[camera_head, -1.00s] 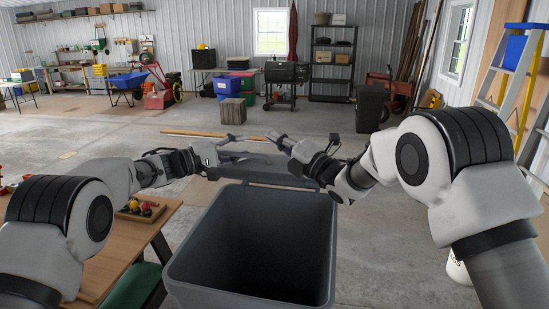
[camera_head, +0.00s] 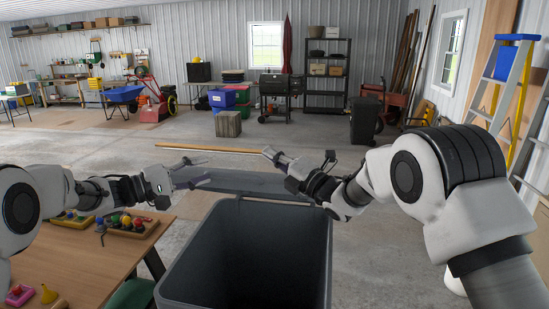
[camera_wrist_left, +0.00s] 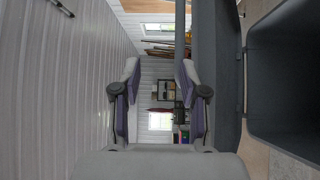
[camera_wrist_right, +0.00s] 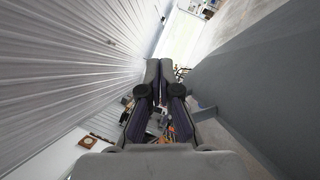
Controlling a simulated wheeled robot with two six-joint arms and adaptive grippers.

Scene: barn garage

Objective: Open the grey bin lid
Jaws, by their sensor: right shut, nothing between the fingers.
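The grey bin (camera_head: 175,270) stands in front of me, and I look down into its dark, empty-looking inside. Its grey lid (camera_head: 250,184) is swung back behind the far rim, off the opening. My left gripper (camera_head: 196,172) is open and empty at the lid's left end; I cannot tell whether it touches it. In the left wrist view its fingers (camera_wrist_left: 158,68) are apart, with the lid (camera_wrist_left: 216,60) right beside them. My right gripper (camera_head: 270,153) is shut and empty above the lid's right part. A broad grey surface fills the right of the right wrist view.
A wooden table (camera_head: 95,255) with small coloured items on trays stands close on the left. A long wooden pole (camera_head: 215,149) lies on the floor beyond the bin. The floor behind the bin is mostly clear.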

